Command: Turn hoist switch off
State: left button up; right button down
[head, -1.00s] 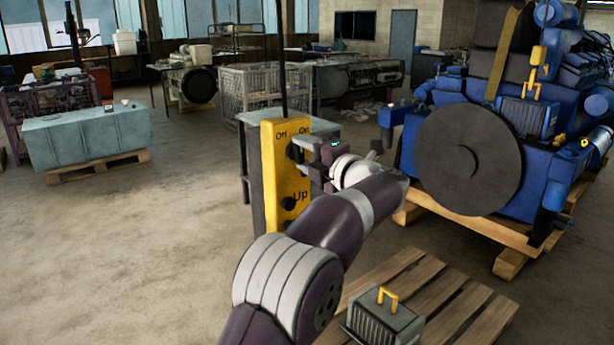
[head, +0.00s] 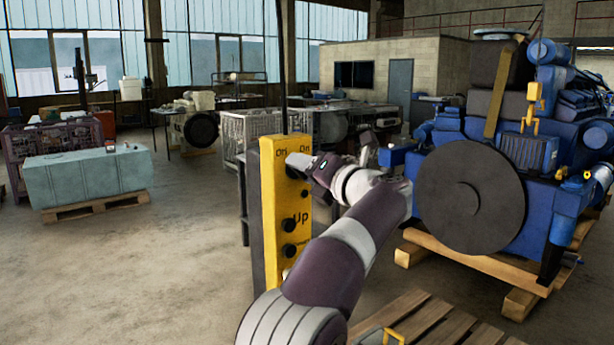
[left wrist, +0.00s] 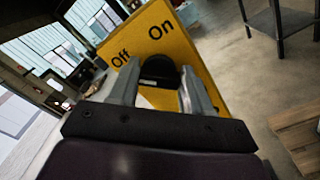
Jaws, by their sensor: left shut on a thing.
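The yellow hoist control box (head: 270,212) hangs upright from a dark cable in the head view. Its face carries the words Off and On at the top, Up lower down, and round black buttons (head: 289,225). The hoist switch is a black knob (left wrist: 158,70) below the Off and On words in the left wrist view. My left gripper (head: 300,166) reaches the upper face of the box from the right. In the left wrist view its two grey fingers (left wrist: 160,88) stand on either side of the knob, shut on it. My right gripper is not in view.
A blue diesel engine (head: 560,180) with a large dark disc (head: 469,179) stands on a wooden pallet at the right. Another pallet (head: 430,325) lies at the front. A grey-green crate (head: 85,178) sits at the left. The floor left of the control box is clear.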

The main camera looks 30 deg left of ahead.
pick_arm(q)
jog(key=shift+r, duration=0.2)
jog(key=o, duration=1.1)
jog(key=shift+a, duration=0.1)
jog(key=shift+c, duration=0.2)
jog(key=shift+a+f, duration=0.1)
jog(key=shift+f, duration=0.05)
jog(key=b+v, duration=0.2)
jog(key=v, duration=1)
jog(key=shift+d, duration=0.35)
